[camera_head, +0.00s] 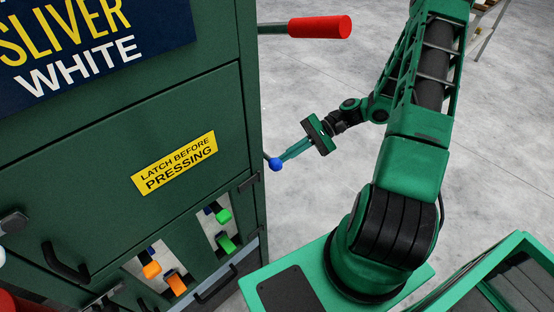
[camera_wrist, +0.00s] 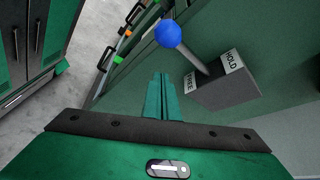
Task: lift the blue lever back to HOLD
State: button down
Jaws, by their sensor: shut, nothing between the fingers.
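The blue lever's ball knob (camera_head: 275,164) sticks out from the right side of the green cabinet in the head view. In the wrist view the blue lever (camera_wrist: 168,33) has a grey shaft running into a dark block (camera_wrist: 222,88). The block has a HOLD label (camera_wrist: 232,61) and a FREE label (camera_wrist: 189,83), and the shaft enters between them; I cannot tell which one it is set to. My gripper (camera_head: 285,157) is shut and empty, its fingertips (camera_wrist: 160,76) close beside the knob. In the wrist view a gap shows between tips and knob.
The green cabinet (camera_head: 95,110) fills the left, with a yellow LATCH BEFORE PRESSING sign (camera_head: 174,163). A red-gripped bar (camera_head: 320,27) juts out above the lever. Green (camera_head: 224,216) and orange (camera_head: 152,270) tabs sit low on the front.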

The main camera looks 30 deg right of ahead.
jog(key=v, duration=0.7)
jog(key=shift+w, duration=0.2)
jog(key=shift+a, duration=0.1)
jog(key=s+d+r+n+h, duration=0.2)
jog(key=s+r+h, duration=0.4)
jog(key=s+r, duration=0.3)
jog(key=s+d+r+n+h, duration=0.2)
jog(key=s+r+h, duration=0.5)
jog(key=s, duration=0.5)
jog(key=shift+r, duration=1.2)
jog(key=shift+s, duration=0.15)
